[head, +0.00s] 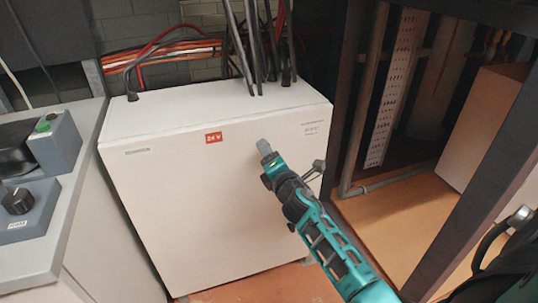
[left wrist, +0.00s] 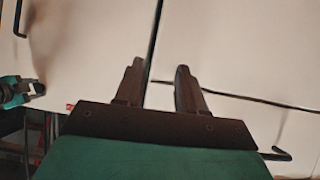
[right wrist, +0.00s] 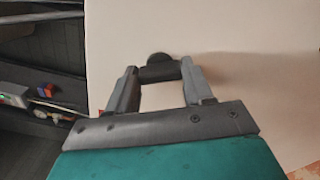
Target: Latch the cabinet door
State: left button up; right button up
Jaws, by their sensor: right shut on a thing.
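The cabinet is a white box (head: 200,210) with a red label (head: 213,137) near the top of its front. The front looks flush, with no visible gap. A small grey latch (head: 264,147) is on the upper right of the front. My right gripper (head: 268,160) is at this latch, reaching in from the lower right. In the right wrist view the dark latch (right wrist: 158,68) sits between the two fingers, which are shut on it. My left gripper (left wrist: 158,80) has its fingers apart and nothing between them, in front of pale panels. It does not show in the head view.
Dark cables (head: 258,50) rise from the cabinet's top, with red cables (head: 175,48) behind. A grey counter (head: 60,200) with control boxes (head: 25,205) stands on the left. A dark frame (head: 485,165) stands on the right, with orange floor (head: 400,220) inside it.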

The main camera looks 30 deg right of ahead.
pick_arm(q)
jog(key=shift+a+r, duration=0.15)
pick_arm(e)
jog(key=m, duration=0.5)
pick_arm(q)
jog(key=shift+s, duration=0.1)
pick_arm(e)
jog(key=shift+m, duration=0.4)
jog(key=o, duration=1)
jog(key=shift+o, duration=0.2)
jog(key=shift+s, duration=0.1)
